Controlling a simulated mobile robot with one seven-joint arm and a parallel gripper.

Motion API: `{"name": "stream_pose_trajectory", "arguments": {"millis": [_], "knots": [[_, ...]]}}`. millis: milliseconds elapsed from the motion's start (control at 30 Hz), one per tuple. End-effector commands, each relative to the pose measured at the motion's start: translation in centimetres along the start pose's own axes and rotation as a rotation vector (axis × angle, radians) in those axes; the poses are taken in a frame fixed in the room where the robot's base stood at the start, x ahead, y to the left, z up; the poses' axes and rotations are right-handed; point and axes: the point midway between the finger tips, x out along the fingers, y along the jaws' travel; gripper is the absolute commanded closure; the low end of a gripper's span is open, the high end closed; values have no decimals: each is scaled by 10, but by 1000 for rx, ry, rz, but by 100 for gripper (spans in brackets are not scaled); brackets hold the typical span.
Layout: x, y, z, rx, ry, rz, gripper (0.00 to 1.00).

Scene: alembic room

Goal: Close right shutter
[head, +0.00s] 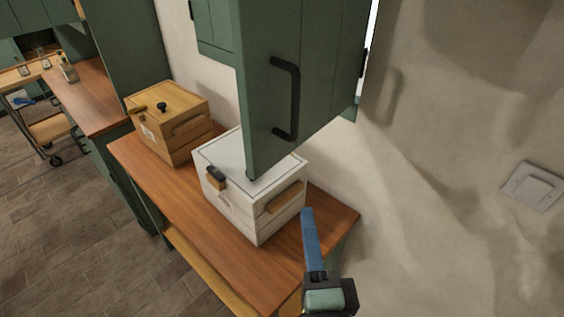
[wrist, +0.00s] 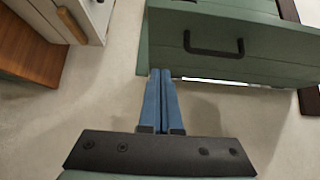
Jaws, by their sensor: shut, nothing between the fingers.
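The right shutter (head: 325,60) is a dark green panel with a black bar handle (head: 292,100). It stands swung out from the wall, above the counter. It also shows in the wrist view (wrist: 180,35), where its handle (wrist: 214,50) faces the camera. My gripper (head: 307,212) has blue fingers and is shut and empty, below the shutter in the head view. In the wrist view my fingertips (wrist: 160,73) overlap the near edge of the shutter, left of the handle. I cannot tell whether they touch it.
A white box (head: 245,190) and a wooden box (head: 172,120) stand on the brown counter (head: 215,235) beneath the shutter. A green cabinet panel (head: 217,30) is left of the shutter. A rough beige wall (head: 450,180) with a switch plate (head: 533,186) is at the right.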

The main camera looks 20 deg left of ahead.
Motion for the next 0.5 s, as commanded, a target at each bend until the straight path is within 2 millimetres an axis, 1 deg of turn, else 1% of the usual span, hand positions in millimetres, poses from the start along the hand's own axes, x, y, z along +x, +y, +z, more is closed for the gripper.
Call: {"name": "stream_pose_trajectory", "arguments": {"millis": [67,167,267,500], "knots": [[3,1,1,15,-4,4,100],[14,-1,1,15,-3,2,100],[32,-3,1,13,-4,2,100],[80,-3,2,11,-5,1,100]]}}
